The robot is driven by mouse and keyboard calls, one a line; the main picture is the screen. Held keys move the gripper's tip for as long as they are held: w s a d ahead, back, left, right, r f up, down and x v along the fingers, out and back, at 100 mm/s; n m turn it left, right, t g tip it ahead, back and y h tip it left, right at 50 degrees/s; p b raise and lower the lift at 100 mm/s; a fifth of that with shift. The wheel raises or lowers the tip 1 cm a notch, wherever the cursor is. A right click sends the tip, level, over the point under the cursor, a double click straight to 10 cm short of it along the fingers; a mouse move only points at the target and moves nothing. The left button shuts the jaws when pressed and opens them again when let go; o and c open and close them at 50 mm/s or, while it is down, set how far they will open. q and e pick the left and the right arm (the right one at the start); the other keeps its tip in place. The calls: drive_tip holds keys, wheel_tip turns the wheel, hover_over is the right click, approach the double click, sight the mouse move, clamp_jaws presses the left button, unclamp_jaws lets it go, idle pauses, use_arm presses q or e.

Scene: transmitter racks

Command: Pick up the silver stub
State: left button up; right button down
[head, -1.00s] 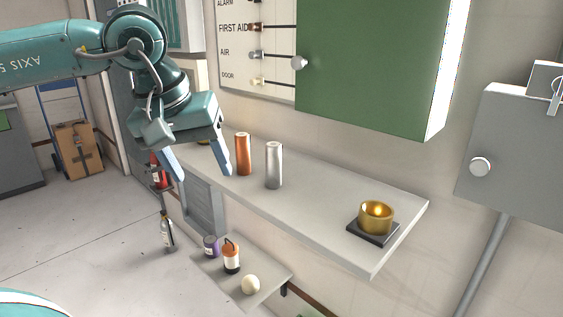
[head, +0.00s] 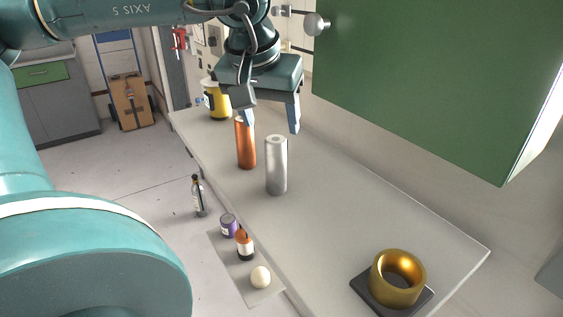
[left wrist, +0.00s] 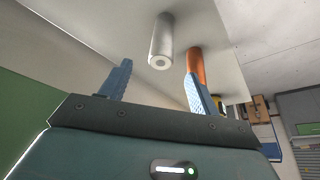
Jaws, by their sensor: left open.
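The silver stub (head: 276,166) stands upright on the grey shelf (head: 345,215), a plain cylinder with a small hole in its top. A copper stub (head: 245,145) stands upright just left of and behind it. My left gripper (head: 271,124) is open and empty, its blue fingers pointing down above and slightly behind the silver stub, apart from it. In the left wrist view the silver stub (left wrist: 161,42) lies beyond the fingertips and between their lines, and the copper stub (left wrist: 196,66) is partly hidden behind the right finger. My right gripper is not in view.
A brass ring (head: 398,277) sits on a dark square base at the shelf's near right end. A yellow container (head: 215,102) stands at the far end. A green cabinet (head: 440,80) overhangs the back. A lower ledge holds a bottle (head: 245,243), purple jar (head: 228,225) and pale ball (head: 261,277).

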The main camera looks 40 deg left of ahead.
sight(273, 142)
use_arm(q)
drive_tip(key=x, duration=0.9)
drive_tip(key=shift+a+f+p, duration=0.2)
drive_tip(key=shift+f+p, duration=0.05)
drive_tip(key=shift+p, duration=0.05)
drive_tip(key=c, duration=1.2)
